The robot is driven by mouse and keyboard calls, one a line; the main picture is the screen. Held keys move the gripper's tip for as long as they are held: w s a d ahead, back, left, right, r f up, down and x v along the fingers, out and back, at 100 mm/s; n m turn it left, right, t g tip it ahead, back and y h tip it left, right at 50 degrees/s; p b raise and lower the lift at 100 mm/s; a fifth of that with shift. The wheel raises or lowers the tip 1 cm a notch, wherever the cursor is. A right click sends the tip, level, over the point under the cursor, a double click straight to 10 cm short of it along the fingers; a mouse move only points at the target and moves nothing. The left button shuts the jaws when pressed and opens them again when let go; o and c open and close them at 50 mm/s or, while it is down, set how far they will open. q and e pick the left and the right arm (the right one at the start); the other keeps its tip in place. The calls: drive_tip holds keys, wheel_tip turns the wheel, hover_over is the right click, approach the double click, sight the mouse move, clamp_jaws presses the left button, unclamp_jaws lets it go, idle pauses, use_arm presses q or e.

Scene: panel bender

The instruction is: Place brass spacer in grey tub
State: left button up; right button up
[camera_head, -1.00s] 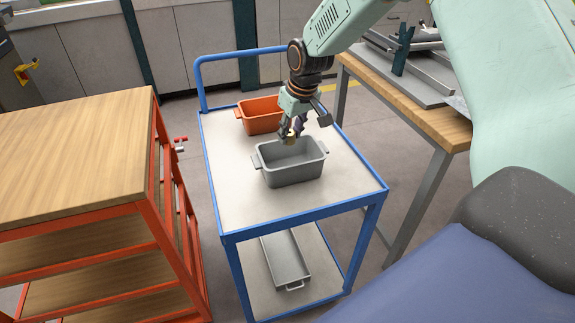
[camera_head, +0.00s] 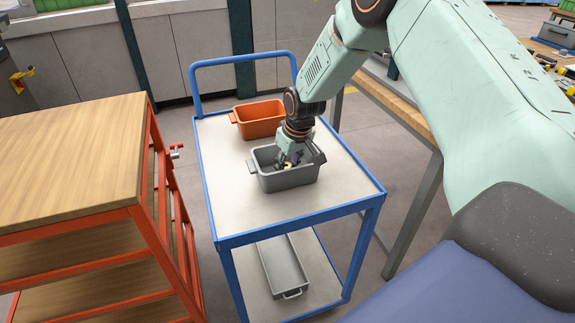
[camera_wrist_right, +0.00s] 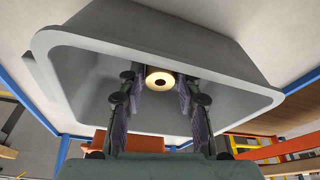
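The grey tub (camera_head: 288,182) stands on the top shelf of the blue cart. My right gripper (camera_head: 290,162) reaches down into the tub from above, with its fingers below the rim. The brass spacer (camera_wrist_right: 160,79), a short pale gold cylinder with a hole, sits between its fingertips; it also shows in the head view (camera_head: 287,167). The fingers are shut on it. In the right wrist view the grey tub's wall (camera_wrist_right: 59,72) surrounds the fingers and the spacer. I cannot tell whether the spacer touches the tub floor. My left gripper is not in view.
An orange tub (camera_head: 260,122) stands behind the grey one on the blue cart (camera_head: 232,208). A long grey tray (camera_head: 284,266) lies on its lower shelf. An orange-framed wooden shelf unit (camera_head: 75,165) is left, a workbench (camera_head: 398,112) right. The cart top's front is clear.

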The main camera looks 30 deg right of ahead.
drive_tip(key=o, duration=0.3)
drive_tip(key=shift+s+a+r, duration=0.25)
drive_tip(key=shift+r, duration=0.05)
drive_tip(key=shift+w+d, duration=0.15)
drive_tip(key=shift+d, duration=0.05)
drive_tip(key=shift+r, duration=0.3)
use_arm(q)
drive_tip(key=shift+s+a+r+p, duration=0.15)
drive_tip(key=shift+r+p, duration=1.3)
drive_tip(key=shift+p, duration=0.05)
use_arm(e)
drive_tip(key=v, duration=1.1)
drive_tip(key=shift+s, duration=0.3)
drive_tip(key=shift+w, duration=0.1)
drive_tip(key=shift+a+r, duration=0.1)
drive_tip(key=shift+r, duration=0.05)
